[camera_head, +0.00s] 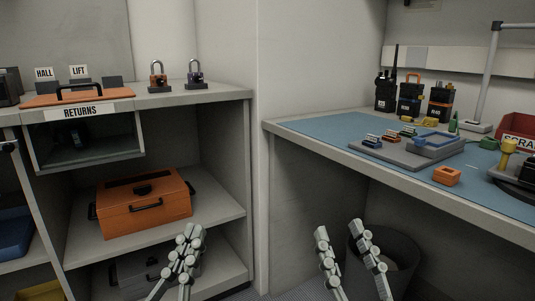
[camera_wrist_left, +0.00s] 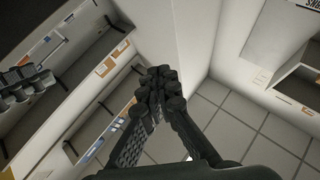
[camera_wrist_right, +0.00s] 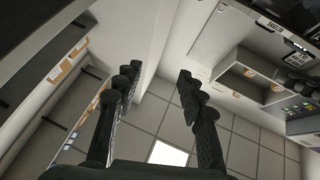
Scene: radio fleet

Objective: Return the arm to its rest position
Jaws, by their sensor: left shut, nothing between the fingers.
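My left gripper (camera_head: 188,238) is at the bottom of the head view, in front of the lower shelves, with its fingers together and nothing between them. It also shows in the left wrist view (camera_wrist_left: 160,80), shut and empty. My right gripper (camera_head: 346,230) is at the bottom centre right of the head view, its fingers apart and empty. In the right wrist view its fingers (camera_wrist_right: 158,80) are spread with only floor and wall behind them. Neither gripper touches anything that I can see.
Left stands a shelf unit (camera_head: 248,150) with an orange case (camera_head: 145,212), a RETURNS bin (camera_head: 90,155) and two padlocks (camera_head: 157,76) on top. Right is a blue-topped bench (camera_head: 310,128) with radios (camera_head: 410,97), a grey fixture (camera_head: 400,152) and an orange block (camera_head: 446,175). A dark waste bin (camera_head: 402,250) stands below it.

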